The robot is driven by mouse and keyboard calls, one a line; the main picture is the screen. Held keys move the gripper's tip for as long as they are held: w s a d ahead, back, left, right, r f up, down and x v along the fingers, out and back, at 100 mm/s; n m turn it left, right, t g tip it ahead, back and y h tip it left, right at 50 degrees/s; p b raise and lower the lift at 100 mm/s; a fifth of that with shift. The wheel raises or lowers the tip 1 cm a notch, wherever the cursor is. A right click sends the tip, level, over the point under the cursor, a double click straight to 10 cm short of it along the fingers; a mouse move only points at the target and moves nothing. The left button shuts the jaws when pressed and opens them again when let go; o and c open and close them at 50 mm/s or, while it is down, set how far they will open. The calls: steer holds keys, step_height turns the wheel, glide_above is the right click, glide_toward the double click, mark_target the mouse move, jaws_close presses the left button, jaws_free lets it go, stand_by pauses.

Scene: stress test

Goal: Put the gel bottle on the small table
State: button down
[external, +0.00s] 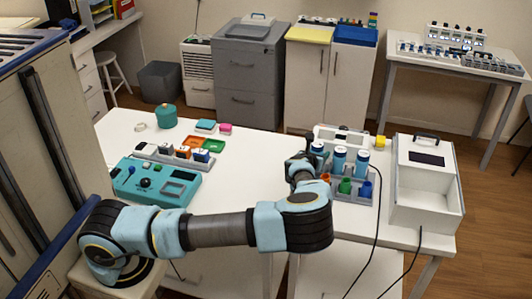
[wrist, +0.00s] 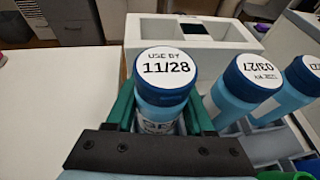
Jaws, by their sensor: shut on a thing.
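A blue bottle (wrist: 165,72) with a white cap label reading "USE BY 11/28" stands between the green fingers of my gripper (wrist: 160,98) in the wrist view. The fingers are shut on its sides. Two similar blue bottles stand to its right, one (wrist: 240,85) labelled 03/27 and one (wrist: 297,80) with its label partly cut off. In the external view my gripper (external: 304,165) is at the leftmost bottle (external: 318,150) of the three. The held bottle's base is hidden. A separate table (external: 398,68) stands at the back right; I cannot tell whether it is the small table.
A grey rack (external: 352,198) with coloured cups is in front of the bottles. A white box (external: 427,208) stands to their right. The white worktop (external: 240,190) left of my gripper is mostly clear; a teal device (external: 155,183) lies farther left. Dark cables hang near the rack.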

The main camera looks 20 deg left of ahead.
steer(key=shift+f, duration=0.25)
steer(key=shift+c, duration=1)
jaws_free()
steer(key=shift+s, duration=0.1)
